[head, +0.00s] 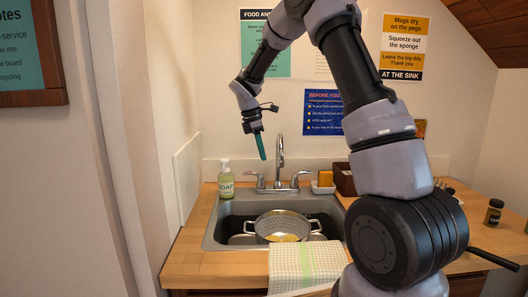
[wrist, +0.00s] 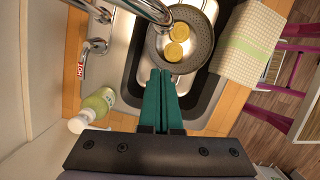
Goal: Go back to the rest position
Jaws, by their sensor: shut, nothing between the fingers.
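My gripper (head: 261,146) hangs at the end of my raised arm, above the back left of the sink (head: 215,235), pointing down. Its teal fingers are shut together with nothing between them, as the wrist view (wrist: 161,72) also shows. Below and ahead of it a metal colander (head: 283,224) sits in the sink. The faucet (head: 280,160) stands just to the right of the fingers in the head view.
A soap bottle (head: 226,180) stands left of the sink. A checked towel (head: 305,265) hangs over the front edge. A sponge (head: 325,178) in a holder and a brown basket (head: 344,180) stand right of the faucet. A dark jar (head: 493,212) stands on the right counter.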

